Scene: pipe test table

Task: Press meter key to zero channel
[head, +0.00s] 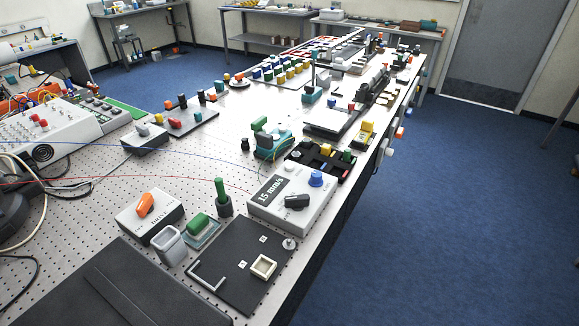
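A light grey meter box (301,212) stands near the right edge of the table, and its dark display (275,189) reads "15 mm/s". On its top are a round blue knob or key (316,179) and a black knob (296,202). I cannot tell which one is the zero key. A smaller grey box (158,222) with an orange switch or knob (146,203) stands to the left; its printing is too small to read surely. My gripper is not in view, and nothing touches the meter.
A green-handled tool in a dark holder (223,198), a green block (198,223) and a grey cup (169,244) stand left of the meter. A black plate (238,257) lies in front. A black tray (325,160) sits close behind. The perforated tabletop (95,205) is mostly clear at left.

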